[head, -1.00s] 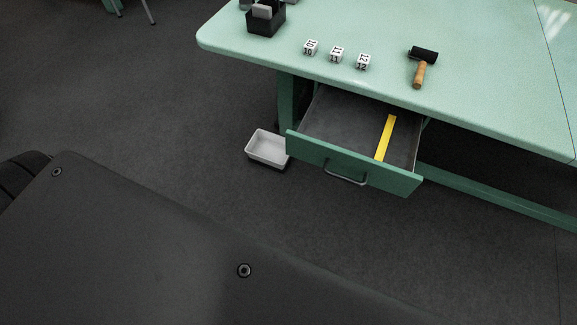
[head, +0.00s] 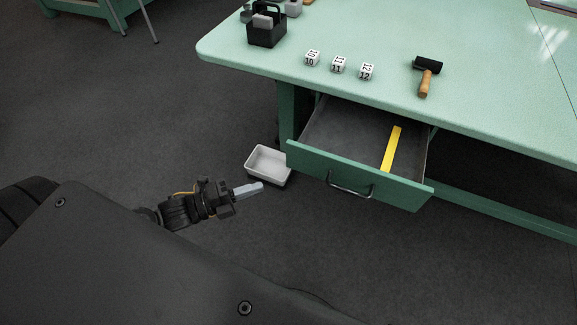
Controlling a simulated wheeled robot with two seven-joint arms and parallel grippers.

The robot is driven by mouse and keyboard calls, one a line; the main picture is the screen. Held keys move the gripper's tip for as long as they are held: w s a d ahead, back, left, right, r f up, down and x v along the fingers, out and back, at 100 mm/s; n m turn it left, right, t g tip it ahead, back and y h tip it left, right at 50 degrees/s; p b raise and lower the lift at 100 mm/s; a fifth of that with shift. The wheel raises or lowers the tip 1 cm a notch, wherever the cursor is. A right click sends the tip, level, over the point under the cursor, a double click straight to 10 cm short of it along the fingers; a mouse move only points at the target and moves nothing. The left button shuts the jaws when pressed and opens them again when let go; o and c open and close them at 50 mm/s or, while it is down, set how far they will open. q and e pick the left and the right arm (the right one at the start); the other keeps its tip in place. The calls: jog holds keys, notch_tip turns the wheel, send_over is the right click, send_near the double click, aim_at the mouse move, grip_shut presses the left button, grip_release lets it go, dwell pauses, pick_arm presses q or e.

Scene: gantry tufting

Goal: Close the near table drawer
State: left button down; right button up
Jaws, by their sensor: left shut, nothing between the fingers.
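The near table drawer (head: 352,176) is pulled out from under the green table (head: 300,78). Its green front has a metal handle (head: 350,190) on the outer face. A yellow strip (head: 391,149) lies inside on the grey drawer floor. My left gripper (head: 262,186) is shut and empty. In the picture it is to the left of the drawer front, apart from it, just below a white tray. My right gripper is not in view.
The white tray (head: 254,166) appears low beside the table leg. The dark floor in front of the drawer is clear.

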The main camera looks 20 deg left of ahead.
aim_at(302, 162)
pick_arm(q)
jog(key=w+d, duration=0.2)
jog(key=w, duration=0.1)
jog(key=w+d, duration=0.2)
jog(key=w, duration=0.1)
jog(key=w+d+p, duration=0.1)
jog(key=w, duration=0.2)
jog(key=shift+w+d, duration=0.4)
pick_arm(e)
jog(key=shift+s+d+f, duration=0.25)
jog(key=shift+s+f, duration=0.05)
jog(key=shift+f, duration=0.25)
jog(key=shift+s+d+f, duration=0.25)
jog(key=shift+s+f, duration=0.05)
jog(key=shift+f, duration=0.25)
pick_arm(q)
jog(key=shift+w, duration=0.15)
